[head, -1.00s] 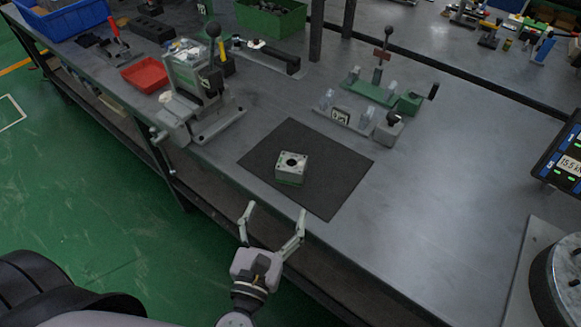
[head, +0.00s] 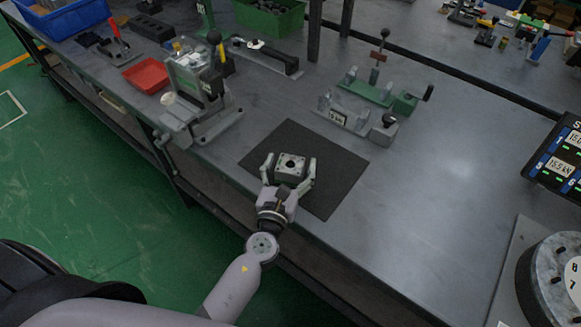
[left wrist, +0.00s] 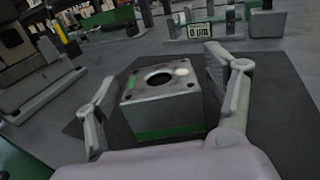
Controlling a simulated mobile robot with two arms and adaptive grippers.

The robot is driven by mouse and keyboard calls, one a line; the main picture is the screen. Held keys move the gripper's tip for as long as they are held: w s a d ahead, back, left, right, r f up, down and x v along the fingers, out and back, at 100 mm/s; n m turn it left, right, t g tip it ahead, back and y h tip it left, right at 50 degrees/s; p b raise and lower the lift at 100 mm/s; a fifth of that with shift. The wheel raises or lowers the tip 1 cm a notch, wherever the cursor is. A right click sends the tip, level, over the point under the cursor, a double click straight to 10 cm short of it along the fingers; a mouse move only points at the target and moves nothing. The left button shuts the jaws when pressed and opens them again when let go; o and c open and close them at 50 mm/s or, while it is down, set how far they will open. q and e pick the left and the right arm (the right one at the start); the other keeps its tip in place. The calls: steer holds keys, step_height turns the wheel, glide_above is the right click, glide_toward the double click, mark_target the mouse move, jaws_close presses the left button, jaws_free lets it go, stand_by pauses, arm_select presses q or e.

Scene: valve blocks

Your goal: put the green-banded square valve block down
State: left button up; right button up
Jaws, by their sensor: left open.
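The square valve block (head: 291,166) is a grey metal cube with a round hole and corner holes in its top. It stands upright on the dark mat (head: 335,188). In the left wrist view the block (left wrist: 160,100) shows a green band low on its side. My left gripper (head: 289,168) is open around the block, one finger on each side. In the left wrist view the left gripper's fingers (left wrist: 165,95) stand apart, with a visible gap at least on the right. My right gripper is not in view.
A grey clamp fixture (head: 195,95) stands left of the mat, near a red tray (head: 146,75). Toggle-clamp fixtures (head: 355,120) stand behind the mat. A round dial device (head: 550,280) is at the lower right. The table right of the mat is clear.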

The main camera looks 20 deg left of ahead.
mark_target(290, 165)
arm_select(q)
steer(key=shift+w+r, duration=0.1)
steer(key=c, duration=1.8)
steer(key=shift+r, duration=0.15)
step_height(290, 165, up, 20)
steer(key=p, duration=1.5)
steer(key=shift+m+h, duration=0.3)
steer(key=shift+h, duration=0.2)
steer(key=s+a+b, duration=0.1)
steer(key=s, duration=0.3)
steer(key=s+a+b, duration=0.1)
steer(key=s+b, duration=0.1)
steer(key=s, duration=0.3)
steer(key=s+a+b, duration=0.2)
steer(key=s, duration=0.3)
steer(key=shift+s, duration=0.2)
